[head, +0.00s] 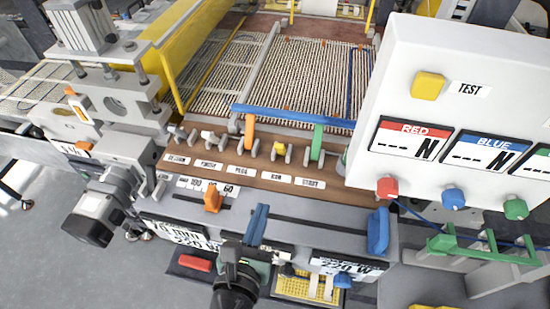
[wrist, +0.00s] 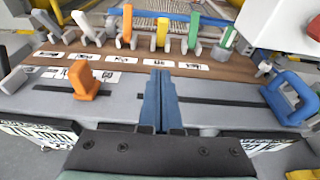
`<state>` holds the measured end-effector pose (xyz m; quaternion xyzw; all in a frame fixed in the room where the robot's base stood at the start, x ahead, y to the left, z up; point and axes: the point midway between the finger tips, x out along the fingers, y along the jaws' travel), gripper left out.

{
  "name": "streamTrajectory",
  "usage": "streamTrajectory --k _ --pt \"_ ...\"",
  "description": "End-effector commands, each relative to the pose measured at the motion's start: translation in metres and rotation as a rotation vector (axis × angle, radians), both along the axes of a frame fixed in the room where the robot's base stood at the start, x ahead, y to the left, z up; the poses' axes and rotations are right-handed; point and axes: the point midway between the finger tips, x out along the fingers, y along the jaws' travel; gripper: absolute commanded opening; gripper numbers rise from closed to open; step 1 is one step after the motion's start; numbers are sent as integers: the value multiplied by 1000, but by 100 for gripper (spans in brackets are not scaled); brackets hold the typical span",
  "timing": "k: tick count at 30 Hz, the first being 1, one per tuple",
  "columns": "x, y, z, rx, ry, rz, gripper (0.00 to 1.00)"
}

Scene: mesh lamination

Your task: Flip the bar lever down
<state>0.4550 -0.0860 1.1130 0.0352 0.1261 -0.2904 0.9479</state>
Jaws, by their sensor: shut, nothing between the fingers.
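A row of levers stands on a brown panel (head: 262,184), with a small label below each. They include pale levers at the left, an orange lever (head: 249,130), a yellow lever (head: 280,148) and a green lever (head: 316,142). The lettering is too small to read surely, so I cannot tell which is the bar lever. The yellow lever looks shorter than its neighbours in the head view; the wrist view shows it too (wrist: 161,33). My gripper (head: 258,209) has blue fingers, pressed together and empty. In the wrist view the fingertips (wrist: 160,74) are in front of the panel, below the yellow lever, apart from it.
An orange slider knob (head: 212,200) is left of my gripper, and a blue handle (head: 378,231) is to its right. A white display box (head: 455,60) with coloured buttons overhangs the right side. A blue bar (head: 292,117) runs behind the levers.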

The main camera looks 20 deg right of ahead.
Motion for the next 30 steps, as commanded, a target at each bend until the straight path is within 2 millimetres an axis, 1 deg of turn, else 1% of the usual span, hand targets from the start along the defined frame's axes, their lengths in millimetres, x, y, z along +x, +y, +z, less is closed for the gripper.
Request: streamTrajectory --k 5,8,11,18,23,25,30 --pt "2 -1 0 2 -2 -1 0" --pt "8 -5 -1 3 -4 -1 0" --pt "20 -14 -4 3 -5 -3 0" --pt "59 -40 -16 3 -5 -3 0" --pt "82 -55 -24 6 -5 -3 0" --pt "91 -61 -14 5 -7 -2 0" --pt "104 -70 -6 5 -6 -1 0"
